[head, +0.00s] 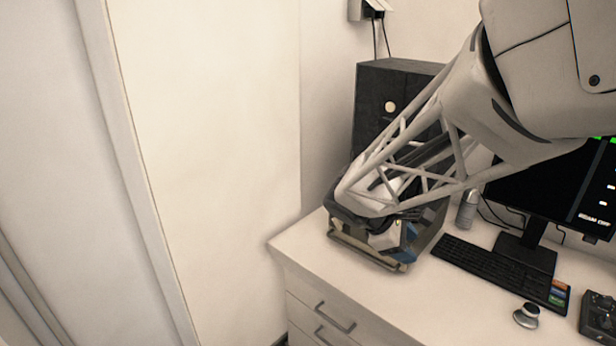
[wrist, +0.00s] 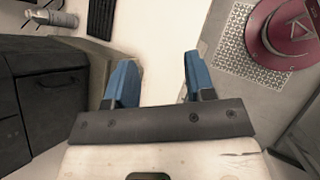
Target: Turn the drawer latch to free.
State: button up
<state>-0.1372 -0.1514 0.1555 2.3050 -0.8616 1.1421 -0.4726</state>
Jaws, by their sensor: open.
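My gripper (wrist: 160,82) shows in the wrist view with its two blue fingers apart and nothing between them. In the head view my gripper (head: 402,242) is low over the desk's left end, largely hidden by my arm. I cannot surely pick out the drawer latch in either view. In the wrist view a maroon round part (wrist: 285,32) with a pale triangle mark sits to the right of the fingers, apart from them. The desk drawers (head: 318,318) show below the desk top in the head view, with bar handles.
A dark box (head: 382,88) stands at the back of the desk (head: 300,245). The wrist view shows a dark cabinet (wrist: 65,95) at left and a perforated plate (wrist: 238,50).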

jog(key=w+a+f+n+t+h, duration=0.2)
jog(key=w+f+n+h, duration=0.15)
jog(key=w+n, duration=0.45)
jog(key=n+t, duration=1.1)
jog(key=n, duration=0.4)
send_near(335, 223)
jog(key=shift+w+d+f+h, duration=0.15)
jog(key=shift+w+d+h, duration=0.1)
jog(key=shift+w+d, duration=0.25)
jog(key=shift+w, duration=0.2)
jog(key=shift+x, duration=3.75)
jog(key=c, duration=0.8)
jog(key=shift+c, duration=0.3)
